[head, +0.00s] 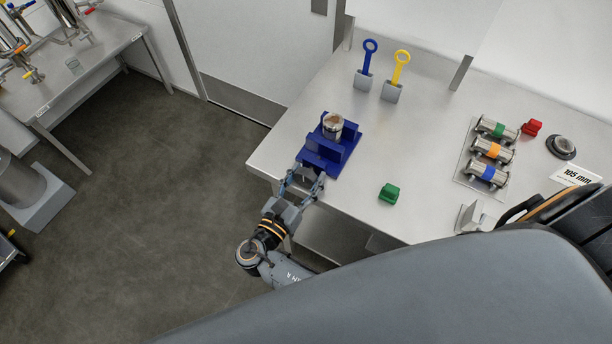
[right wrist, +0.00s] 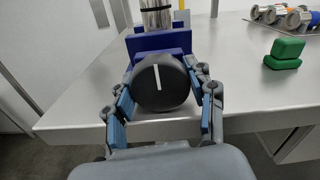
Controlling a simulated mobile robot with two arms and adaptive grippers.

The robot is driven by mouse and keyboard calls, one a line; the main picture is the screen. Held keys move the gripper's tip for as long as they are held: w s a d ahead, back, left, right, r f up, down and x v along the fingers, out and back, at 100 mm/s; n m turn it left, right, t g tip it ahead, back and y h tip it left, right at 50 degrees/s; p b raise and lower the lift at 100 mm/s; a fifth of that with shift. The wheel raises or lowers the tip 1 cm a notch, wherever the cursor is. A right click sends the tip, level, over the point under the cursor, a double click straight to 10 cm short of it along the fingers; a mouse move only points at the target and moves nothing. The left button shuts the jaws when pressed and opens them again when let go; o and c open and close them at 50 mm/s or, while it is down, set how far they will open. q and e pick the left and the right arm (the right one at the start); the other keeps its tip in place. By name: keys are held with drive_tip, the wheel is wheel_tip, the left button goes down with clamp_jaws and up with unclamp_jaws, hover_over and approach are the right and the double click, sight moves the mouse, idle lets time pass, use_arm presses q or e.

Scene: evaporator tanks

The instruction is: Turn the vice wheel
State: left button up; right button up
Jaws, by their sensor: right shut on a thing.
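The blue vice (head: 343,148) stands at the near left corner of the steel table, with a metal cylinder (head: 333,125) upright in it. The vice wheel (right wrist: 162,84) is a black round knob with a white line, on the near side of the vice in the right wrist view. The line is almost upright, its top leaning slightly left. My right gripper (head: 305,180) comes from the table's front edge and is shut on the wheel, one finger on each side. Its fingers also show in the right wrist view (right wrist: 165,90). My left gripper is not in view.
A green block (head: 389,193) lies right of the vice on the table (head: 430,120). Blue (head: 369,62) and yellow (head: 400,70) ring-handled tools stand behind.

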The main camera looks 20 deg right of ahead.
drive_tip(key=m+b, duration=0.1)
drive_tip(key=m, duration=0.2)
drive_tip(key=shift+m, duration=0.3)
drive_tip(key=shift+d+m+b, duration=0.1)
drive_tip(key=shift+m+b, duration=0.75)
drive_tip(key=shift+m, duration=0.65)
drive_tip(key=shift+r, duration=0.1)
drive_tip(key=o, duration=1.2)
